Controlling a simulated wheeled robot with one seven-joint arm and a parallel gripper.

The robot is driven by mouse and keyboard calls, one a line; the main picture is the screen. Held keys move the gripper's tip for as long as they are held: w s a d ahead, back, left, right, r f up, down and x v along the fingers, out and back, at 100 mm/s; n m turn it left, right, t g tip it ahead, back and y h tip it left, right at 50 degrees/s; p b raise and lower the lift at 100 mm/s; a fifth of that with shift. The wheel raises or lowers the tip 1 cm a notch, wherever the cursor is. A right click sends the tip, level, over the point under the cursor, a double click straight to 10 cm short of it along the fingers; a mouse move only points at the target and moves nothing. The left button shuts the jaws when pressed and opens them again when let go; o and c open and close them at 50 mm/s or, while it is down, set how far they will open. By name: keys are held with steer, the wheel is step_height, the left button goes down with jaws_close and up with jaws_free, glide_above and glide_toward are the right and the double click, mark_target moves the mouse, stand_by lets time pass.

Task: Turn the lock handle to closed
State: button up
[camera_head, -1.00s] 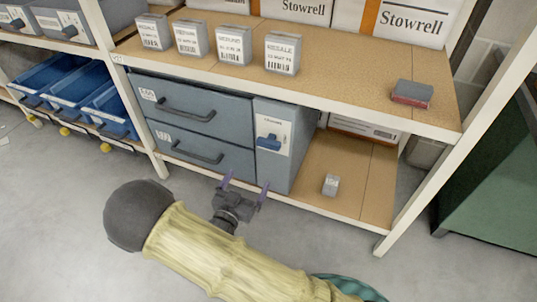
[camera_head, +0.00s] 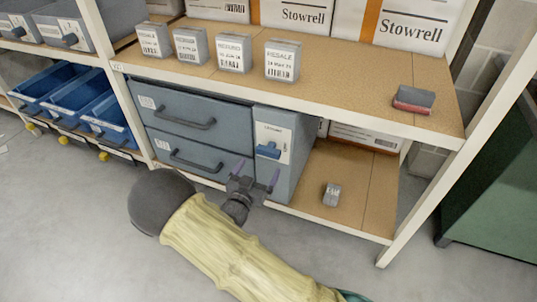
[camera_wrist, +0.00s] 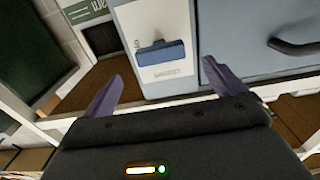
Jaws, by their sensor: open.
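The lock handle (camera_head: 268,151) is a blue lever on a white plate (camera_head: 272,138) on the front of a narrow grey-blue cabinet section. In the wrist view the handle (camera_wrist: 160,54) lies across the plate, ahead of the fingers and apart from them. My gripper (camera_head: 257,177) is in front of the cabinet, below the handle in the head view. Its two purple fingers are spread with nothing between them, and they also show in the wrist view (camera_wrist: 165,82). The small lettering on the plate is hard to read.
Two drawers (camera_head: 195,118) with dark pull handles are left of the lock section. A shelf board (camera_head: 340,80) with several small boxes is above. A small grey box (camera_head: 332,194) stands on the lower shelf at right. A white post (camera_head: 455,150) is farther right.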

mark_target(267, 155)
steer(key=b+x, duration=0.2)
steer(key=x, duration=0.6)
steer(key=shift+w+d, duration=0.1)
steer(key=shift+w, duration=0.3)
steer(key=c, duration=1)
